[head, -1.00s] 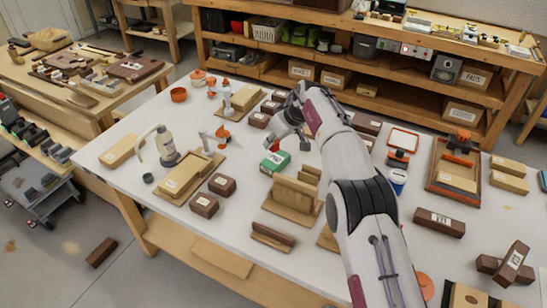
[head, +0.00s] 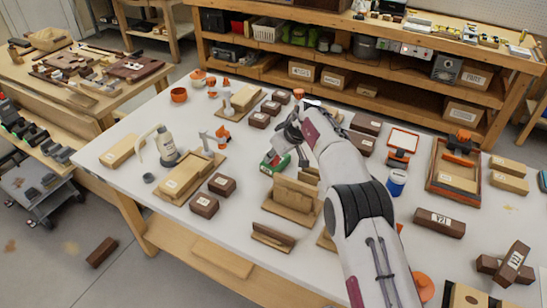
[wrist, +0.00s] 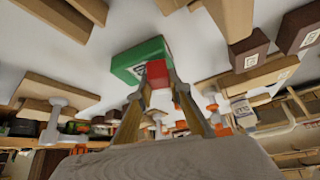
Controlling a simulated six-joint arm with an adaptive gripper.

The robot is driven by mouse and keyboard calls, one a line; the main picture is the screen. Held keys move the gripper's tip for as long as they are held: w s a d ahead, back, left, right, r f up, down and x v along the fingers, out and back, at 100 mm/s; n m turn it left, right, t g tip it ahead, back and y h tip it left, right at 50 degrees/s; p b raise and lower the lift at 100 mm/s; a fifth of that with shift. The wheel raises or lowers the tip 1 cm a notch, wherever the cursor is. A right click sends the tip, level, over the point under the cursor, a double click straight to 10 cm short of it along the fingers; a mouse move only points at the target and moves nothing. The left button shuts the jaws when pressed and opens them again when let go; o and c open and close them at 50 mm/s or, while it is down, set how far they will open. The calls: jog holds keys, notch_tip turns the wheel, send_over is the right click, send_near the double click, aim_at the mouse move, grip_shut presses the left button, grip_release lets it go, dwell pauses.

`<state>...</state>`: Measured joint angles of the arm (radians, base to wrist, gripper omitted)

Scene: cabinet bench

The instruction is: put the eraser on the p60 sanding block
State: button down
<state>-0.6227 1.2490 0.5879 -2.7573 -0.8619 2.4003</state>
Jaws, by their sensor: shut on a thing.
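A wooden holder (head: 292,195) stands just in front of the gripper. A blue-and-white can (head: 396,183) is right of my arm. Bare bench lies between the brown blocks and the holder.

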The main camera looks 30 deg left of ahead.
jog(key=shift+f, duration=0.45)
jog(key=shift+f, duration=0.15)
jog(key=c, duration=1.8)
grip_release()
jog(key=shift+c, duration=0.2)
jog(key=shift+r, duration=0.2)
jog(key=shift+v, duration=0.9)
jog(key=v, duration=1)
jog(key=shift+r, duration=0.1)
